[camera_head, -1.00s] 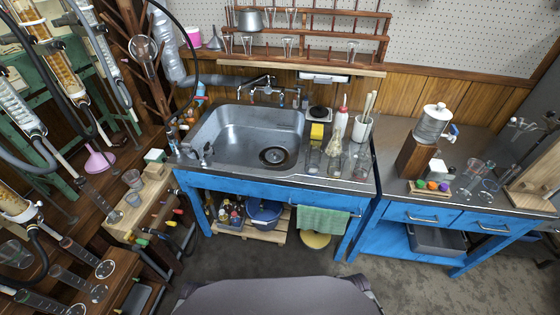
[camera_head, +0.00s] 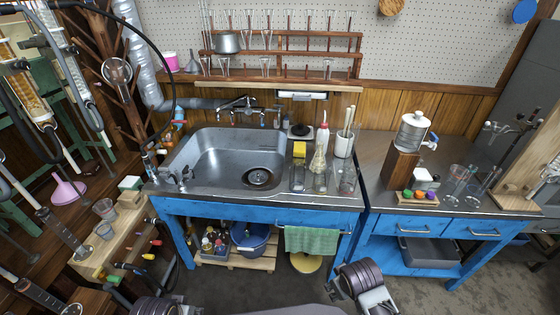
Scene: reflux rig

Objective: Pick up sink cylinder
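Several clear glass vessels stand on the metal counter right of the sink basin (camera_head: 215,150). One (camera_head: 297,180) is at the left of the group, below a yellow block, and another (camera_head: 346,181) is at the right, below the white utensil pot. A squeeze bottle with a red tip (camera_head: 321,150) stands between them. I cannot tell for sure which vessel is the sink cylinder. Parts of my two arms show low in the picture, in front of the blue sink bench. Neither gripper's fingers can be seen, and nothing touches the glassware.
A white utensil pot (camera_head: 344,145) stands behind the glassware, with a faucet (camera_head: 240,107) behind the basin. A green towel (camera_head: 311,240) hangs on the bench front. A wooden block (camera_head: 400,170) and dispenser (camera_head: 412,132) stand on the right bench. A glassware rack (camera_head: 285,53) hangs above.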

